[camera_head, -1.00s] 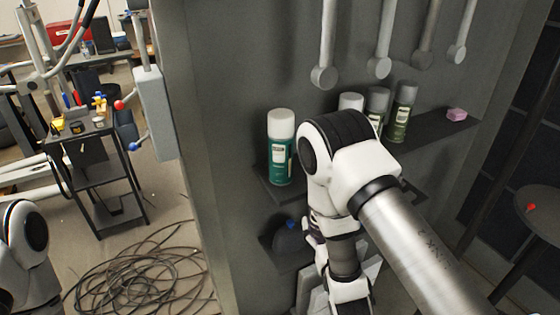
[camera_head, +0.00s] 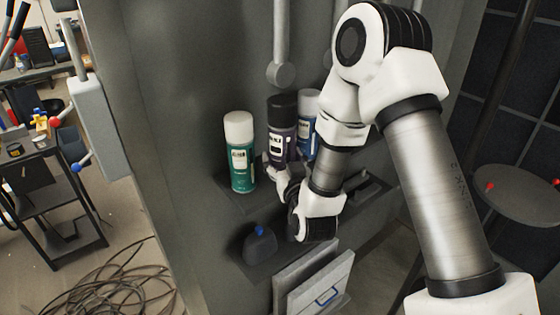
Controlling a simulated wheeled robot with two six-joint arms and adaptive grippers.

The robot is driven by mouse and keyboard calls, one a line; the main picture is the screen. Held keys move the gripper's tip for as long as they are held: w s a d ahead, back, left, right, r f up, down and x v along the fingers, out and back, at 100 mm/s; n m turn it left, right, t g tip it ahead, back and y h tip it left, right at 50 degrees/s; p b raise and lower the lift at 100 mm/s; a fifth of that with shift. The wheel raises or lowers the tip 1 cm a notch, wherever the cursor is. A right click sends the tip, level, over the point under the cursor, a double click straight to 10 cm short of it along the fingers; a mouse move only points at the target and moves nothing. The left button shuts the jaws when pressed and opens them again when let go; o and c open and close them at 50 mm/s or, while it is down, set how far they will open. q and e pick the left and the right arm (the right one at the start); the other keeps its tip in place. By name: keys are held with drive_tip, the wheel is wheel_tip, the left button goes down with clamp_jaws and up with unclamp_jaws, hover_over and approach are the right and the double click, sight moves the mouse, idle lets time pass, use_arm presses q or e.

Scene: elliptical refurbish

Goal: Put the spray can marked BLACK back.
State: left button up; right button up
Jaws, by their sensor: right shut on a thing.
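A dark spray can (camera_head: 282,132) with a black cap and a pale label stands upright at the upper shelf, between a green can and a blue can. Its label text is too small to read surely, but it is the black-capped one. My right gripper (camera_head: 279,172) is shut on the lower part of this can. The can's base is hidden by the gripper, so I cannot tell whether it touches the shelf (camera_head: 228,200). My left gripper is not in view.
The green can (camera_head: 241,160) with a white cap stands close on the left. The blue can (camera_head: 308,125) stands close on the right, partly hidden by my arm. A dark bottle (camera_head: 260,243) with a blue cap sits on the shelf below. Wrenches (camera_head: 281,72) hang above.

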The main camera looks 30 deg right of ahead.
drive_tip(key=x, duration=0.2)
drive_tip(key=d+p+x, duration=0.1)
drive_tip(key=x, duration=0.1)
drive_tip(key=p+x, duration=0.1)
drive_tip(key=x, duration=0.2)
drive_tip(key=shift+s+d+f, duration=0.2)
drive_tip(key=shift+d+f, duration=0.05)
drive_tip(key=shift+f, duration=0.05)
wheel_tip(320, 180, down, 3)
drive_tip(key=shift+f+p, duration=0.1)
drive_tip(key=shift+p, duration=0.7)
drive_tip(key=shift+w+d+f, duration=0.1)
drive_tip(key=shift+w+f, duration=0.05)
drive_tip(key=shift+f, duration=0.15)
drive_tip(key=shift+f, duration=0.15)
drive_tip(key=o, duration=1.7)
drive_tip(key=shift+r, duration=0.2)
